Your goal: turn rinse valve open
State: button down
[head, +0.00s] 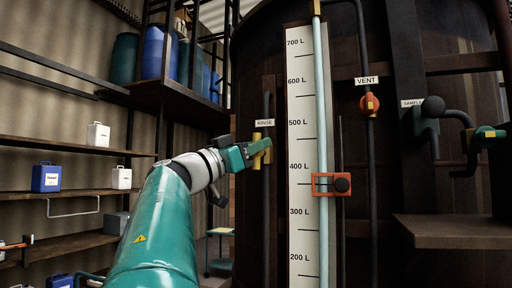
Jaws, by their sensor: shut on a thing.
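The rinse valve's yellow handle (257,163) sits on a dark vertical pipe on the vat's left side, under the white RINSE label (265,122). My gripper (258,150) reaches it from the left and is shut on the handle. The fingers partly cover the handle and the valve body, so the handle's exact angle is hard to tell.
Right of my gripper stands a white level scale (302,235) with a clear tube and red slider (322,185). Further right are the red vent valve (369,104) and the sample pipe (456,116). Shelves (75,142) with canisters stand left.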

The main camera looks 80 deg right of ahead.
jog(key=shift+d+f+n, duration=0.15)
jog(key=shift+f+n, duration=0.1)
jog(key=shift+n, duration=0.15)
jog(key=c, duration=1.3)
grip_release()
jog(key=shift+s, duration=0.1)
jog(key=shift+c, duration=0.2)
jog(key=shift+r, duration=0.1)
jog(key=v, duration=1.4)
